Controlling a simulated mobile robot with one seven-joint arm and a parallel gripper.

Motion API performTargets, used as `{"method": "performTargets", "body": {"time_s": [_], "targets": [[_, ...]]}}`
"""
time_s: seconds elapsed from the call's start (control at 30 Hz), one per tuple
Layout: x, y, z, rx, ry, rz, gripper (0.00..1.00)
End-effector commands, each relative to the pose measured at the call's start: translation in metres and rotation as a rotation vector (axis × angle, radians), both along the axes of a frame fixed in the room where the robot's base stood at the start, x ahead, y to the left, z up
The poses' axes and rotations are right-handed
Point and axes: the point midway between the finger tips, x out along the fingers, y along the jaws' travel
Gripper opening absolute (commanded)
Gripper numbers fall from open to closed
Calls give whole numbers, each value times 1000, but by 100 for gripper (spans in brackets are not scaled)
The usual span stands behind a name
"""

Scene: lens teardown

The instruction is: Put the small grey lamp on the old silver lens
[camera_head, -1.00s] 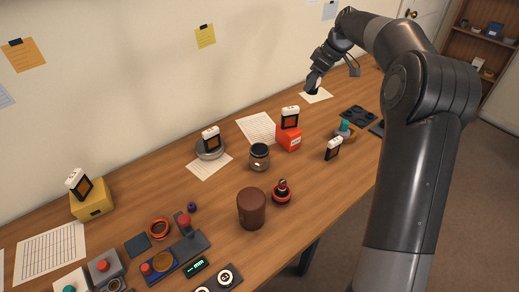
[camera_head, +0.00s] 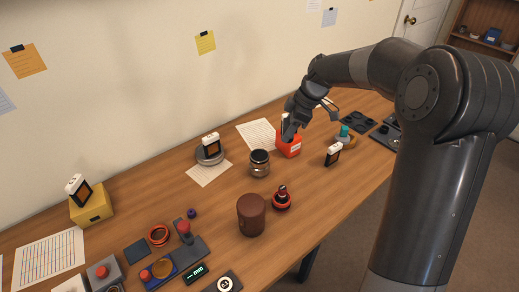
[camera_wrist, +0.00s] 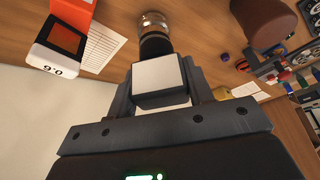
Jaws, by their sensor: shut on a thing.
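My gripper (camera_head: 289,128) is above the red box, up and to the right of the silver lens in the head view. In the wrist view my gripper (camera_wrist: 158,88) is shut on a small grey boxy thing, which I take for the grey lamp (camera_wrist: 158,75). The lamp is hard to make out in the head view. The old silver lens (camera_head: 260,164), silver with a dark upper part, stands upright on the table, apart from my gripper. It also shows in the wrist view (camera_wrist: 154,40), beyond the lamp, which partly hides it.
The red box (camera_head: 288,145) bears a white-topped meter (camera_wrist: 58,45), close to my gripper. Around the lens are a brown cylinder (camera_head: 251,215), a red-and-black bottle-shaped thing (camera_head: 281,199) and a silver dish (camera_head: 210,156) with another meter.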

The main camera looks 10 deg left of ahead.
Motion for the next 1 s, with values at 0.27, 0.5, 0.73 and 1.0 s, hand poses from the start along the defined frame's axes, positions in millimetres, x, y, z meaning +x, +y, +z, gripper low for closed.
{"method": "performTargets", "body": {"time_s": [0.27,0.5,0.73,1.0], "targets": [[12,65,-38,1,2,4,18],[18,89,-53,0,-1,0,18],[18,89,-77,0,3,-2,18],[18,90,-94,1,0,-1,18]]}}
